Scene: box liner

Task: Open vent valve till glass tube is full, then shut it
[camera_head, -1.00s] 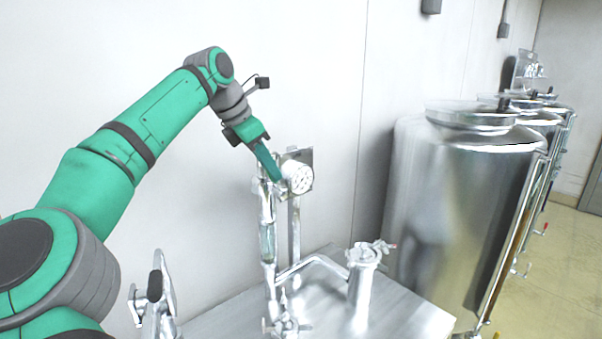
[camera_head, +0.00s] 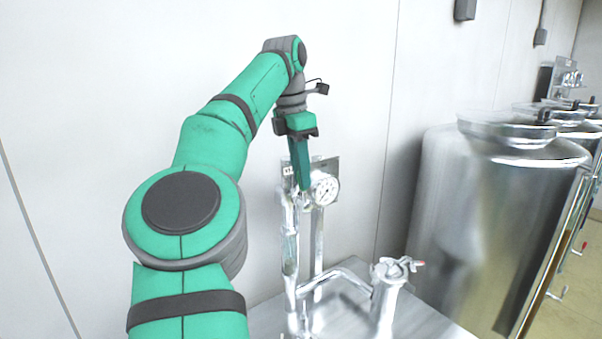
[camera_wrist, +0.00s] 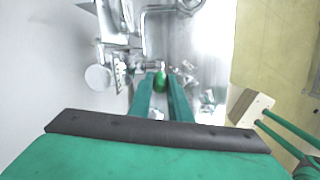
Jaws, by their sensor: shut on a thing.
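My gripper (camera_head: 303,188) points almost straight down at the top of the metal pipe stand, just left of the round gauge (camera_head: 326,189). Its green fingers are shut on a small part there, which I take to be the vent valve; the fingers mostly hide it in the head view. In the wrist view the fingertips (camera_wrist: 161,76) flank a small green, shiny piece (camera_wrist: 161,80). The glass tube (camera_head: 290,252) stands upright below the gripper, pale and slightly greenish. I cannot tell its liquid level.
The stand rises from a steel table (camera_head: 345,318). A metal canister with a lid (camera_head: 386,290) stands on it to the right, joined by a bent pipe (camera_head: 333,278). Large steel tanks (camera_head: 460,210) stand further right. A pale wall is close behind the stand.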

